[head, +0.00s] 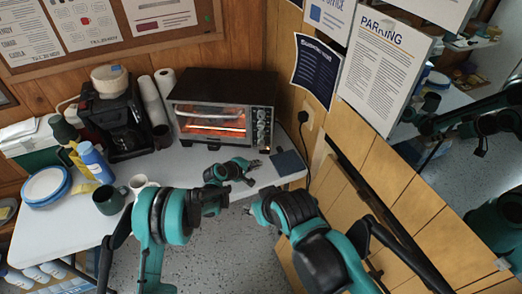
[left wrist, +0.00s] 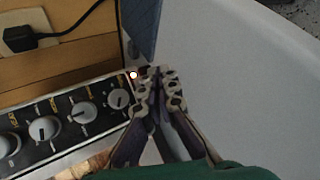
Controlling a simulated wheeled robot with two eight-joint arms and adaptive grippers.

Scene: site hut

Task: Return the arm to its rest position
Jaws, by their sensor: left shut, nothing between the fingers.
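My left gripper (head: 254,170) is over the white table just in front of the toaster oven's right end, by the control panel. It is shut and empty; its closed fingertips also show in the left wrist view (left wrist: 160,82). The toaster oven (head: 222,85) has a glowing orange interior behind its glass door. Its knobs (left wrist: 82,112) lie left of the fingers in the left wrist view, and a small lit lamp (left wrist: 133,75) is close beside the fingertips. My right arm (head: 300,225) is bent at the lower middle of the head view; its gripper does not show.
The white table (head: 70,226) carries a coffee maker (head: 117,120), blue plates (head: 46,185), a dark mug (head: 108,200) and a blue bottle (head: 95,162). A dark blue pad (head: 288,163) lies right of my left gripper. A wooden wall with posters and a mirror stands at right.

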